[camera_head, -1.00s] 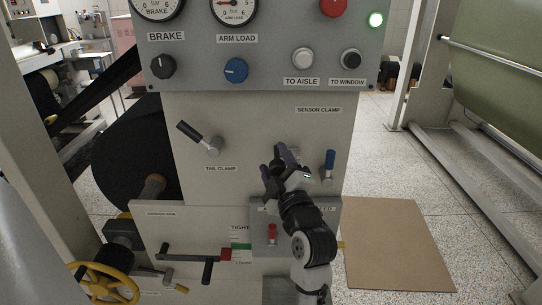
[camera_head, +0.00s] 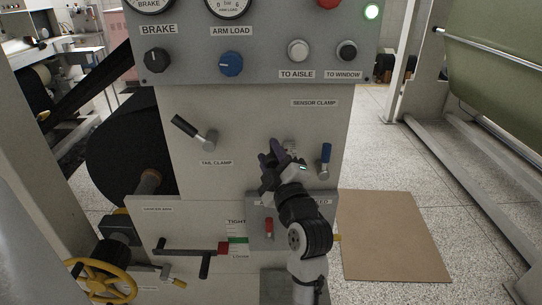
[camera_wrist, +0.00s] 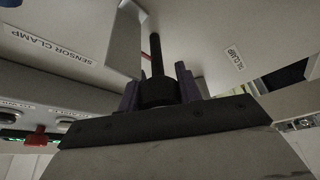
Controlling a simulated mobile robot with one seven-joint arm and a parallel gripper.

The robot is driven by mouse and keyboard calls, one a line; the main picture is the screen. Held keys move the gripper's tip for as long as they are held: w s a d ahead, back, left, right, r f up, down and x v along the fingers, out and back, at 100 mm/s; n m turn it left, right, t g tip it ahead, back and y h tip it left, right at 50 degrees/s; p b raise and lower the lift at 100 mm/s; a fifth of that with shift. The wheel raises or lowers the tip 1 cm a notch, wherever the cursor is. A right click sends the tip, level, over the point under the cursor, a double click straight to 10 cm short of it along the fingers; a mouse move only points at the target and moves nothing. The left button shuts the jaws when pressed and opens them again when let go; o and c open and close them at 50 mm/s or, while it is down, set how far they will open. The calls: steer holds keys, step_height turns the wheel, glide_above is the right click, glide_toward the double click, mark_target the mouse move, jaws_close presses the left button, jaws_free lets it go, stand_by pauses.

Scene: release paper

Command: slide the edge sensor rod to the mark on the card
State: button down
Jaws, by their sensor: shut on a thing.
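In the wrist view the edge sensor rod (camera_wrist: 156,55) looks like a thin dark rod with a thicker dark round end (camera_wrist: 157,92). My gripper (camera_wrist: 158,88) has its two purple fingers on either side of that round end and is shut on it. In the head view my gripper (camera_head: 277,155) is in front of the pale machine panel, below the SENSOR CLAMP label (camera_head: 314,103); the rod is mostly hidden there. The blue-handled sensor clamp lever (camera_head: 326,156) stands upright just right of my gripper. I cannot make out the card or its mark.
The tail clamp lever (camera_head: 192,131) with a black handle sticks out left of my gripper. Below are a red-tipped toggle (camera_head: 268,227), a black crank (camera_head: 205,262) and a yellow handwheel (camera_head: 105,280). A brown board (camera_head: 390,235) lies on the floor at right.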

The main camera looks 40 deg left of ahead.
steer(key=shift+w+a+b, duration=0.35)
steer(key=shift+w+b, duration=0.1)
steer(key=shift+w, duration=0.05)
steer(key=shift+w+a, duration=0.3)
steer(key=c, duration=1)
jaws_free()
steer(key=shift+o, duration=0.2)
steer(key=shift+d, duration=0.15)
